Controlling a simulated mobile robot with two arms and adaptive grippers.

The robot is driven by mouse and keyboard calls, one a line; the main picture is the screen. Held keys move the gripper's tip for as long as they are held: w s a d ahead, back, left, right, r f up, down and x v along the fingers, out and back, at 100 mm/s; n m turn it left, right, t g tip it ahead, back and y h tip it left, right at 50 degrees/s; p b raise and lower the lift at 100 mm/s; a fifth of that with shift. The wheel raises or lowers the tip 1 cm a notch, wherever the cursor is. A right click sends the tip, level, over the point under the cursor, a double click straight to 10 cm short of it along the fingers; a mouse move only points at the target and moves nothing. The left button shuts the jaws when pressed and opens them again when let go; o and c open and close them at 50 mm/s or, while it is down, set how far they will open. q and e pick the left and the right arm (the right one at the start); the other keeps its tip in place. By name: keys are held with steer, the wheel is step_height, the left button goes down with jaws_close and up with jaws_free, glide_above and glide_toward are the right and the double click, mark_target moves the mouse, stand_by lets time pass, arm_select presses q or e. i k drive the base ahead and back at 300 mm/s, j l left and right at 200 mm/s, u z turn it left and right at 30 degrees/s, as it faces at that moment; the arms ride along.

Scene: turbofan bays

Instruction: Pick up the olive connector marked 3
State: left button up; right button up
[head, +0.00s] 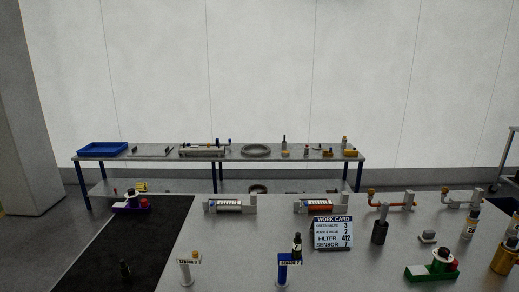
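I cannot make out an olive connector marked 3 for certain. A gold-brown cylinder (503,261) with a pale label stands at the right edge, its marking too small to read. Neither of my grippers shows in the head view.
The near grey table (230,250) holds a black mat (95,250), labelled sensor posts (186,270) (283,270), two horizontal canisters (229,206) (318,206) and a green-based part (432,272). A far bench (165,155) carries a blue tray (102,149) and small parts. The table's middle is mostly clear.

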mark_target(125, 277)
steer(key=i+l+u, duration=0.2)
steer(key=l+u, duration=0.2)
steer(key=l, duration=0.55)
steer(key=l+u, duration=0.35)
steer(key=l, duration=0.55)
steer(key=i+l, duration=0.05)
